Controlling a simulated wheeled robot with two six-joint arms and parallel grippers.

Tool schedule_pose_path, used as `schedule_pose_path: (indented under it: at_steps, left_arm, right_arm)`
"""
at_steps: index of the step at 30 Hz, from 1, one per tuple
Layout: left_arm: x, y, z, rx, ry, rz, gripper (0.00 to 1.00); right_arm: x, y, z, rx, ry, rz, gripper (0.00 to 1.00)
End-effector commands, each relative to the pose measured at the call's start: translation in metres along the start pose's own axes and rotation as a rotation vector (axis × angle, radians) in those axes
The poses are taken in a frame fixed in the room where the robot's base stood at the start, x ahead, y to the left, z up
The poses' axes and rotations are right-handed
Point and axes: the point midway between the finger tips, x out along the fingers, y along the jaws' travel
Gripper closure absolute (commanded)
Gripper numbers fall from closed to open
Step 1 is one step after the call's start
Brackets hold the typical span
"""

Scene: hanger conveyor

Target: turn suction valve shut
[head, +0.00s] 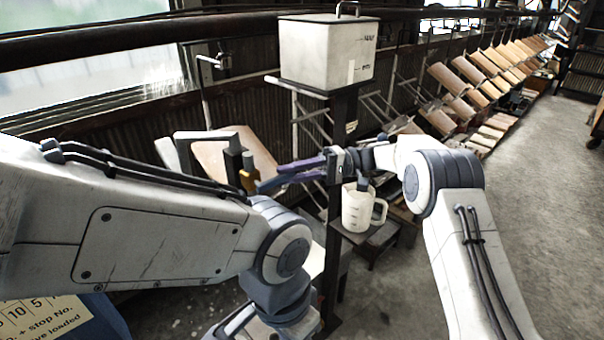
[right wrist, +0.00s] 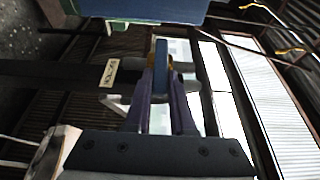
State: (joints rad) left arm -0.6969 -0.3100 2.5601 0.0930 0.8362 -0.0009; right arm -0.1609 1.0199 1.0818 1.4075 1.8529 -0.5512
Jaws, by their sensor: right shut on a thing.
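A blue lever (head: 270,185) with a small brass-yellow part (head: 248,179) at its far end is in the middle of the head view, left of the dark post. I take the lever to be the suction valve's handle. My right gripper (head: 287,173), with purple fingers, reaches in from the right and is shut on the lever. In the right wrist view the blue lever (right wrist: 161,65) stands between the two purple fingers (right wrist: 160,92). The valve body is mostly hidden behind the fingers.
A white tank (head: 320,55) sits on a dark post stand (head: 345,115). A white measuring jug (head: 357,210) stands on a small shelf just below my right wrist. Racks of wooden boards (head: 455,85) line the wall behind. The floor at right is clear.

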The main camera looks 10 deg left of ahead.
Motion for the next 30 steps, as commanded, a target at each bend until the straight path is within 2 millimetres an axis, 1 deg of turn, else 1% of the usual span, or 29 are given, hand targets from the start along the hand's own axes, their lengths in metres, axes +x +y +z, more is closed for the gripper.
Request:
schedule_pose_path:
  at_steps: [3, 13, 14, 15, 16, 26, 30]
  left_arm:
    - [0.001, 0.000, 0.000, 0.000, 0.000, 0.000, 1.00]
    - [0.001, 0.000, 0.000, 0.000, 0.000, 0.000, 1.00]
    - [0.001, 0.000, 0.000, 0.000, 0.000, 0.000, 1.00]
    - [0.001, 0.000, 0.000, 0.000, 0.000, 0.000, 1.00]
    - [0.001, 0.000, 0.000, 0.000, 0.000, 0.000, 1.00]
    - [0.002, 0.000, 0.000, 0.000, 0.000, 0.000, 1.00]
    - [0.011, -0.001, 0.001, -0.001, 0.000, 0.000, 1.00]
  right_arm:
    - [0.003, 0.002, 0.000, 0.005, -0.006, -0.007, 1.00]
    - [0.003, 0.002, 0.000, 0.008, -0.006, -0.008, 1.00]
    - [0.003, 0.002, 0.000, 0.008, -0.005, -0.008, 0.66]
    - [0.003, 0.002, 0.000, 0.008, -0.005, -0.008, 0.51]
    - [0.003, 0.002, 0.000, 0.007, -0.005, -0.008, 0.47]
    - [-0.001, 0.002, 0.000, 0.004, 0.001, -0.008, 0.47]
    - [-0.015, 0.005, -0.001, 0.003, 0.003, -0.008, 0.47]
